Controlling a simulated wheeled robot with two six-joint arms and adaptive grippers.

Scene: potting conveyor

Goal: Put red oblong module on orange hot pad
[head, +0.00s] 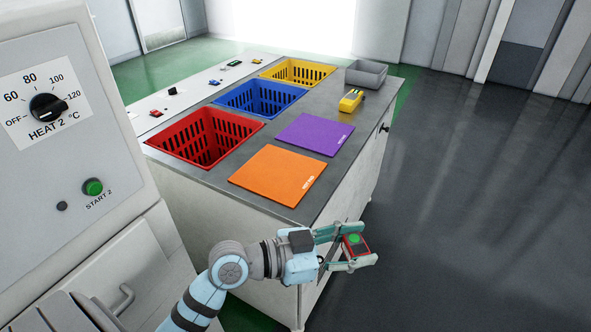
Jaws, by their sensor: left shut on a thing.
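My left gripper (349,247) is shut on the red oblong module (361,249), a small red block with a green round spot on its dark top. It holds the module in the air, in front of and to the right of the counter's near corner. The orange hot pad (278,174) lies flat and bare on the near part of the counter, behind and to the left of the gripper. My right gripper is not in view.
The grey counter (217,182) also bears a purple pad (314,134), red (163,143), blue (238,108) and yellow (285,81) baskets, a yellow device (350,100) and a grey bin (366,75). A white conveyor (188,92) with several small parts runs behind. A heater cabinet (60,110) stands left. Open floor lies right.

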